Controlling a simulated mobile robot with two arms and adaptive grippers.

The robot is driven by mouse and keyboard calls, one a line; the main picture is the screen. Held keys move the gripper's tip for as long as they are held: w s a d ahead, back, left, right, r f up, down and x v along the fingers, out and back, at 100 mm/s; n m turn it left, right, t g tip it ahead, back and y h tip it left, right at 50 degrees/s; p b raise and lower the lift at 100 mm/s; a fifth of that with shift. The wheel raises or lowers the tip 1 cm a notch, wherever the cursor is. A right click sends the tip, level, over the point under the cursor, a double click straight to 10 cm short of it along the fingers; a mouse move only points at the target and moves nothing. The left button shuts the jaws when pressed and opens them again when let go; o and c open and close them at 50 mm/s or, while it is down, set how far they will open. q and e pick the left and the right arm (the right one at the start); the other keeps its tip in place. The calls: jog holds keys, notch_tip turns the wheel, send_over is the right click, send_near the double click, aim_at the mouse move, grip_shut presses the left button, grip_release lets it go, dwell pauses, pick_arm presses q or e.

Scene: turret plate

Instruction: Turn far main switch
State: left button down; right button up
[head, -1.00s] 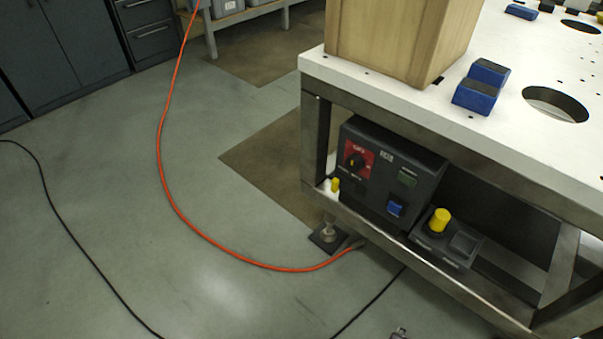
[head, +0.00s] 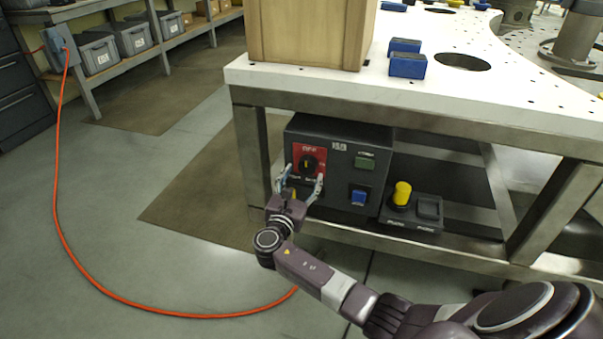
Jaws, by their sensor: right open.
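The dark control box (head: 340,150) sits on the lower frame under the white table. Its front has a red panel with a black rotary switch (head: 308,163) at the left. My right gripper (head: 303,178) is open in front of this panel. Its fingertips stand apart, one on each side of and slightly below the knob. I cannot tell whether they touch it. The lower part of the panel is partly hidden by the fingers. My left gripper is not in view.
A green button (head: 365,163) and a blue button (head: 359,197) are on the box. A pedestal with a yellow knob (head: 402,192) stands to its right. The steel table leg (head: 252,150) is close on the left. An orange cable (head: 62,200) lies on the open floor.

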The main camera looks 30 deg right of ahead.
aim_at(306, 169)
jog(key=shift+x, duration=1.75)
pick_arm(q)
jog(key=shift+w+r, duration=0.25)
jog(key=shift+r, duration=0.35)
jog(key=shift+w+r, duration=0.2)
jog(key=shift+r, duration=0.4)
pick_arm(e)
jog(key=c, duration=1.2)
pick_arm(q)
jog(key=shift+b, duration=0.3)
pick_arm(e)
jog(key=shift+o, duration=0.2)
